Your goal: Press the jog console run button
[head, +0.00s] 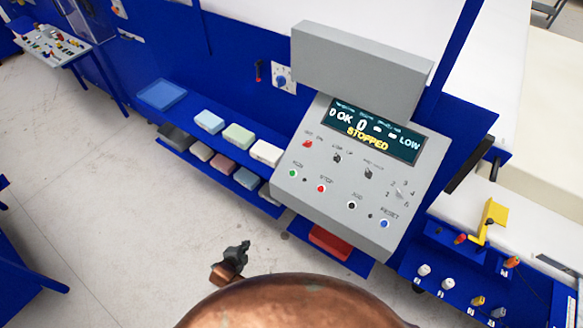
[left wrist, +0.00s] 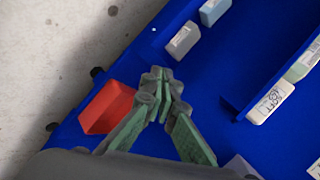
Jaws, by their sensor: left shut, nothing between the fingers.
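The jog console (head: 345,185) is a grey sloped panel in the head view, with a display (head: 372,130) reading STOPPED. The green run button (head: 293,173) sits at its lower left, beside the red stop button (head: 320,188). A black button and the blue reset button (head: 384,223) are further right. My left gripper (head: 243,246) is below and left of the console, apart from it. In the left wrist view its fingertips (left wrist: 165,75) are together, with nothing between them, over a blue shelf. The console buttons are not visible there. My right gripper is not in view.
Blue shelves hold several pale foam blocks (head: 238,135) and a blue tray (head: 161,95) left of the console. A red bin (head: 330,241) lies under the console; it also shows in the left wrist view (left wrist: 106,108). A yellow bracket (head: 490,222) stands at right. Open floor lies left.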

